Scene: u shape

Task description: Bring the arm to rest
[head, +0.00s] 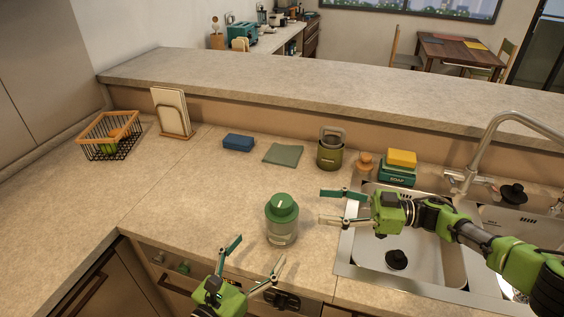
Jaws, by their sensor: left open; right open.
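My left gripper (251,265) is open and empty in the head view. It is at the counter's front edge, in front of the jar with a green lid (282,218), and apart from it. My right gripper (333,207) is also open and empty. Its arm comes in from the right across the sink, and its fingers point left, to the right of the jar and apart from it. Most of my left arm is out of view.
The sink (440,262) and tap (487,150) are at the right. A basket (104,137), white boards (172,112), blue sponge (238,142), green cloth (283,154) and olive canister (330,150) stand towards the back. The counter left of the jar is clear.

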